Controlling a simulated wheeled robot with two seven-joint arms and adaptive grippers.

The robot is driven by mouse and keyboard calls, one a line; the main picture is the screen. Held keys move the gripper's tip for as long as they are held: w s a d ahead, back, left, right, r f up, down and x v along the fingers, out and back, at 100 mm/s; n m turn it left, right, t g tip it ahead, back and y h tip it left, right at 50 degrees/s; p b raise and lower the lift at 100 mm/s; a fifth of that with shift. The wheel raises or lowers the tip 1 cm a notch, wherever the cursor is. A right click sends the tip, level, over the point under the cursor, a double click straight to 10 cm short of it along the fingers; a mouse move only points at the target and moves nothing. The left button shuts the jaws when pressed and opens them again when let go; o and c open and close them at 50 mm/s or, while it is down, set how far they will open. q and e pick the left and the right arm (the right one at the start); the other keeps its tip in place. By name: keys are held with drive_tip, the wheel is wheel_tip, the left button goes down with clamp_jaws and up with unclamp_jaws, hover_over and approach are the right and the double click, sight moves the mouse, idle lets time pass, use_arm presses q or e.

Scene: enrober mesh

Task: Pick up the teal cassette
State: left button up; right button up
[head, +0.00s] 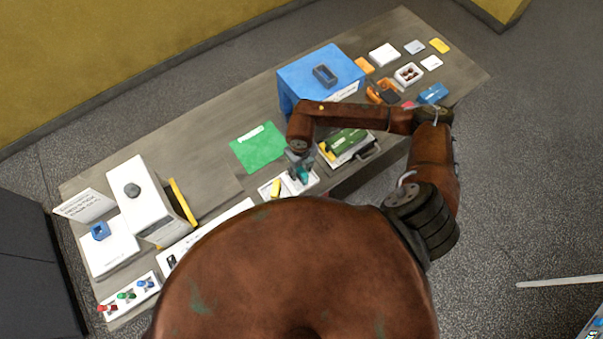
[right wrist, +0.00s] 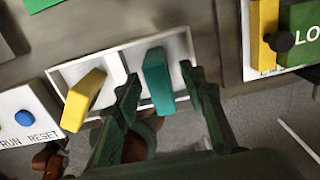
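The teal cassette (right wrist: 158,82) stands in the right part of a white tray (right wrist: 196,90) at the table's front edge. It shows small in the head view (head: 301,174), partly hidden by my right gripper. My right gripper (right wrist: 160,78) is open, its dark green fingers on either side of the teal cassette, with a gap visible on the right side. In the head view the right gripper (head: 299,160) points down over the tray. A yellow cassette (right wrist: 84,98) leans in the tray's left part, outside the left finger. My left gripper is not in view.
A green mat (head: 258,147) lies behind the tray. Right of the tray is a case with a green panel (head: 345,142). A blue stand (head: 300,80) is farther back.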

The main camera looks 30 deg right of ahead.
drive_tip(key=shift+c, duration=0.4)
clamp_jaws()
drive_tip(key=shift+r, duration=0.1)
